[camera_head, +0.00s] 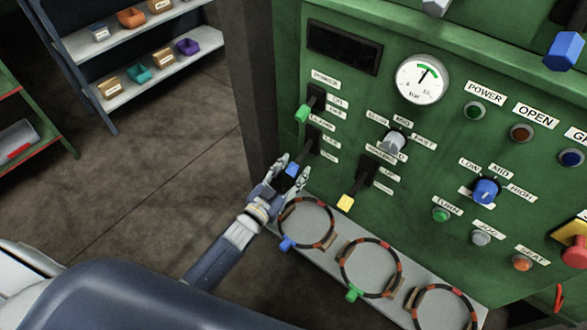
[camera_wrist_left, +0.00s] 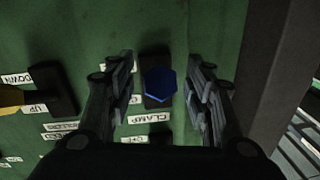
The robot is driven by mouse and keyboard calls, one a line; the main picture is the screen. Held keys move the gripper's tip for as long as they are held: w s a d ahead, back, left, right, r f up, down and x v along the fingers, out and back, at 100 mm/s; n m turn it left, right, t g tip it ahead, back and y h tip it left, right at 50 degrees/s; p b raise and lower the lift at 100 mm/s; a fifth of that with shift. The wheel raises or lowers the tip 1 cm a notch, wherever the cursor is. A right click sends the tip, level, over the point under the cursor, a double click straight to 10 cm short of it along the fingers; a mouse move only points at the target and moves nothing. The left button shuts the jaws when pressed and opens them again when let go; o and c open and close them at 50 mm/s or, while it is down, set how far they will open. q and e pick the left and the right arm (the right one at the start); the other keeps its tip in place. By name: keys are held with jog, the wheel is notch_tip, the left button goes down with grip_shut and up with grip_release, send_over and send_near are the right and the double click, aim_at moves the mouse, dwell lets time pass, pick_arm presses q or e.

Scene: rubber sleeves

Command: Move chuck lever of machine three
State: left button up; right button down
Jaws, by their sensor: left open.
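A lever with a blue tip (camera_head: 291,170) is on the green machine panel (camera_head: 350,100), in a dark slot. The blue tip (camera_wrist_left: 160,84) also shows in the left wrist view, near a CLAMP label (camera_wrist_left: 151,118). My left gripper (camera_head: 294,168) is open, with its fingers on either side of the blue tip. In the left wrist view a gap shows between each finger and the tip; contact cannot be told. The label naming the lever is too small to read. My right gripper is not in view.
A green-tipped lever (camera_head: 302,113) is just above, and a yellow-tipped lever (camera_head: 346,202) is to the right. Several ringed hoops (camera_head: 371,240) with coloured tabs sit on a grey ledge (camera_head: 335,266) below. A shelf (camera_head: 140,80) stands at the back left. Floor is clear between.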

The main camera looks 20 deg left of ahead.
pick_arm(q)
jog(key=shift+w+d, duration=0.1)
jog(key=shift+w, duration=0.3)
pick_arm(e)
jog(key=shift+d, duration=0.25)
pick_arm(q)
jog(key=shift+c, duration=0.4)
